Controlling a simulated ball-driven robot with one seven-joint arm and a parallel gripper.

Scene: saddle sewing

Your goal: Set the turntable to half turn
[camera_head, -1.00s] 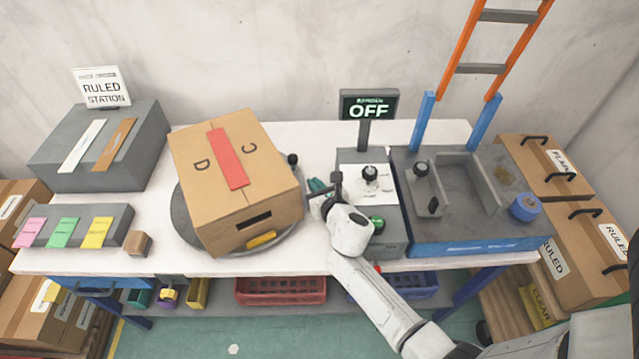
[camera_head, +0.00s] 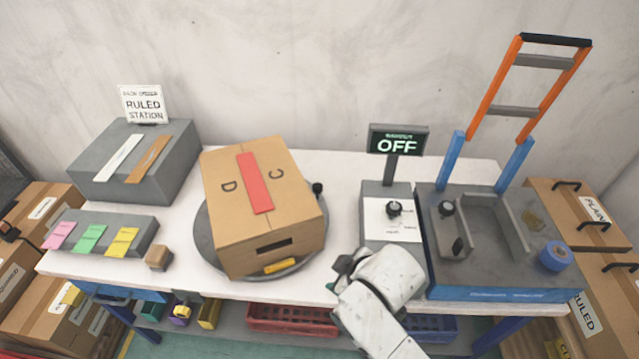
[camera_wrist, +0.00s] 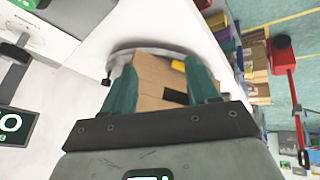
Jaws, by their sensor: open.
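The grey round turntable (camera_head: 208,243) lies on the white table, with a cardboard box (camera_head: 235,200) on it. The box has a red strip on top, a dark slot and a yellow tag on its front. A black knob (camera_head: 318,188) sticks out at the turntable's right rim. My gripper (camera_head: 342,275) is right of the turntable near the table's front edge, its fingers mostly hidden by my wrist. In the wrist view, its two green fingers (camera_wrist: 162,88) are apart and empty, with the box (camera_wrist: 158,75) and turntable rim (camera_wrist: 150,45) beyond them.
A control box (camera_head: 390,212) with a knob and an OFF sign (camera_head: 397,141) stands behind my wrist. A grey fixture (camera_head: 490,255) with an orange-blue frame is at the right. A grey block with coloured cards (camera_head: 95,238) and a small wooden cube (camera_head: 158,257) are at the left.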

